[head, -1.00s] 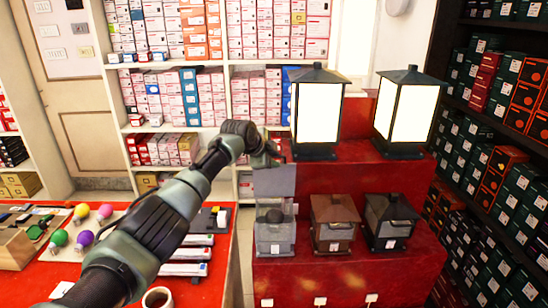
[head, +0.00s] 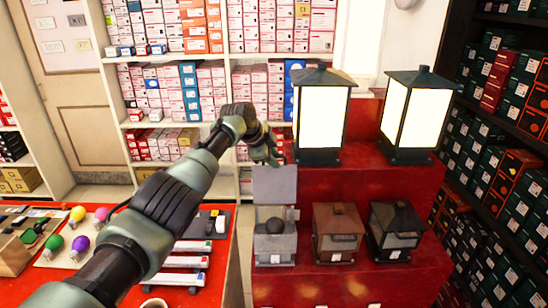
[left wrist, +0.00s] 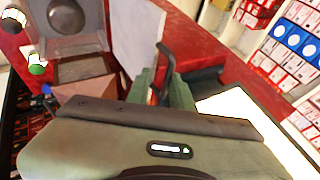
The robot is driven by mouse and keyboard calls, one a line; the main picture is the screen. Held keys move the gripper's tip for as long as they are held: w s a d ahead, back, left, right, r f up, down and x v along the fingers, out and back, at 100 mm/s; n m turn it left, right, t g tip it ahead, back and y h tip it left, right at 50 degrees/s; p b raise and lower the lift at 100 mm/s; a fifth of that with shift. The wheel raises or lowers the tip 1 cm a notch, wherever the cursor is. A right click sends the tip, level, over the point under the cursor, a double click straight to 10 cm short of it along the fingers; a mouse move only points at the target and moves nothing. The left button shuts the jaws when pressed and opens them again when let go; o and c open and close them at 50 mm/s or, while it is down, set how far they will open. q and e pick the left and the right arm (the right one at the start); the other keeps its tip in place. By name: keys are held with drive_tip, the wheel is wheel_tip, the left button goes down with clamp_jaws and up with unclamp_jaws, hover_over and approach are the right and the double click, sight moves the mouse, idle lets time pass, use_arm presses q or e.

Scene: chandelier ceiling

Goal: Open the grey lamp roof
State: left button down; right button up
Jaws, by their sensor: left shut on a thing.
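The grey lamp (head: 275,249) stands at the left end of the lower red step. Its grey roof (head: 275,186) stands upright behind the body, so the top is open and a dark round thing shows inside. My left gripper (head: 272,155) is at the upper edge of the raised roof. My right gripper is not in view.
A brown lamp (head: 337,238) and a black lamp (head: 393,238) stand to the right, with closed roofs. Two tall lit lamps (head: 320,118) (head: 416,118) stand on the upper step. A red table (head: 219,270) with coloured bulbs is left. Box shelves line the back and right.

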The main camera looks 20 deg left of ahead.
use_arm(q)
drive_tip(key=c, duration=1.6)
unclamp_jaws()
drive_tip(key=shift+a+f, duration=0.1)
drive_tip(key=shift+f, duration=0.2)
drive_tip(key=shift+o, duration=0.3)
drive_tip(key=shift+w+f, duration=0.1)
drive_tip(key=shift+w, duration=0.1)
drive_tip(key=shift+r, duration=0.2)
drive_tip(key=b+v, duration=0.3)
drive_tip(key=v, duration=0.4)
drive_tip(key=shift+s+a+r, duration=0.15)
drive_tip(key=shift+s+r, duration=0.05)
drive_tip(key=shift+s, duration=0.05)
drive_tip(key=shift+f, duration=0.1)
